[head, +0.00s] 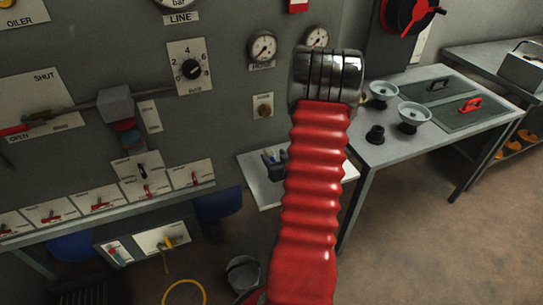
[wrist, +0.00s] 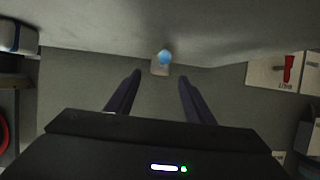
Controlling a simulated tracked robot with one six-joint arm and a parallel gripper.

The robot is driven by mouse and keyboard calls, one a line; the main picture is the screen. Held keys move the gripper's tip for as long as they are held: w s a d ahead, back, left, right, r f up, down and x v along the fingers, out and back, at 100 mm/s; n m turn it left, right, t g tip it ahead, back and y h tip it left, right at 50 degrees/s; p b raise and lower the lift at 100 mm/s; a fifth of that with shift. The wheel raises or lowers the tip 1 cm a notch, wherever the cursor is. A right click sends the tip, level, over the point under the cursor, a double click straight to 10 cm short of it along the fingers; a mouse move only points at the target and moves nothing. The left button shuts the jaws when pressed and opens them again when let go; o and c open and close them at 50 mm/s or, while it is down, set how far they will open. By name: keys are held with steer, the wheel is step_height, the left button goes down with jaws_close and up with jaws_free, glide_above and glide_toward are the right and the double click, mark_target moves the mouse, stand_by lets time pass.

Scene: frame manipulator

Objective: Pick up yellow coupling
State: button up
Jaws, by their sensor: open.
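I cannot make out a clear yellow coupling. In the head view a small yellow handle-like part (head: 168,242) sits on a white plate at the lower left, and a yellow ring (head: 185,292) lies below it, partly cut off. Orange-yellow pieces (head: 528,135) lie on a low shelf at the far right; their shape is too small to tell. In the wrist view my gripper (wrist: 160,74) is open, with two dark fingers apart and nothing between them. A blue round knob (wrist: 165,57) is just beyond the fingertips.
A grey panel (head: 225,120) with gauges and red levers fills the left. Brown floor (head: 430,230) is open at lower right.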

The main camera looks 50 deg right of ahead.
mark_target(271, 153)
steer(key=shift+x, duration=2.6)
steer(key=shift+s+f, duration=0.1)
jaws_close()
steer(key=shift+r, duration=5.05)
